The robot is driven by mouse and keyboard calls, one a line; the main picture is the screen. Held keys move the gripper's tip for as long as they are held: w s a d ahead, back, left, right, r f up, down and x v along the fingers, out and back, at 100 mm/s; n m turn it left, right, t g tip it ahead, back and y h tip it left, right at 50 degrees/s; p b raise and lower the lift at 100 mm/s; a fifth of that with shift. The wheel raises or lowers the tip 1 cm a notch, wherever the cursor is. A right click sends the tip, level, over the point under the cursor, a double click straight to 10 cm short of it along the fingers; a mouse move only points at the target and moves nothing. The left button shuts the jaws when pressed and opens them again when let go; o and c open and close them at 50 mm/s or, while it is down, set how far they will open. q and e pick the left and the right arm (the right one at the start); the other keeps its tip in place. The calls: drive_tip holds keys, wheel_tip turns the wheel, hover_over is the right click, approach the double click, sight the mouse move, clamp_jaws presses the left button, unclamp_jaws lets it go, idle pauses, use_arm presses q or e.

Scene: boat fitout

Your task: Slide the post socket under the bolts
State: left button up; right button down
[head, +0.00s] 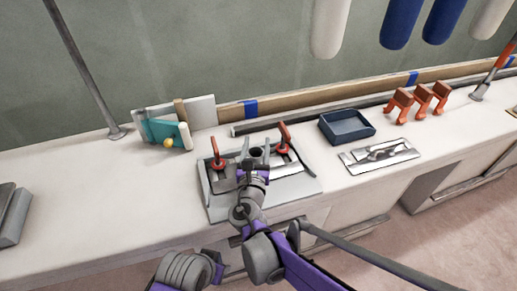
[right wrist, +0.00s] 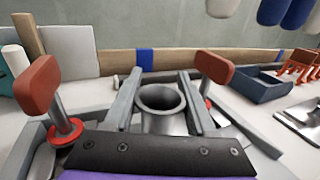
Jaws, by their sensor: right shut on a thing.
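The post socket (head: 258,152) is a grey metal piece with a round open tube. It also shows in the right wrist view (right wrist: 162,98). My right gripper (head: 256,156) is shut on it, with one finger on each side of the tube. Two bolts with red T-shaped handles stand on either side: the left bolt (head: 216,152) and the right bolt (head: 284,137). In the right wrist view, the left bolt (right wrist: 38,86) has a red ring at its foot. The base plate (head: 300,190) lies under them. My right arm hides part of the plate and the socket's lower part. My left gripper is out of view.
A blue tray (head: 345,126) and a metal plate with a latch (head: 380,154) lie to the right. Orange clamps (head: 418,100) stand further right. A teal holder (head: 162,133) is at the left. Fenders (head: 400,22) hang above.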

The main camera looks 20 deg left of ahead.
drive_tip(key=shift+w+a, duration=0.5)
drive_tip(key=shift+w, duration=0.2)
drive_tip(key=shift+w+a, duration=0.45)
drive_tip(key=shift+w, duration=0.25)
drive_tip(key=shift+c, duration=0.7)
unclamp_jaws()
drive_tip(key=p+v, duration=0.1)
drive_tip(key=v, duration=0.9)
drive_tip(key=shift+s+p, duration=0.4)
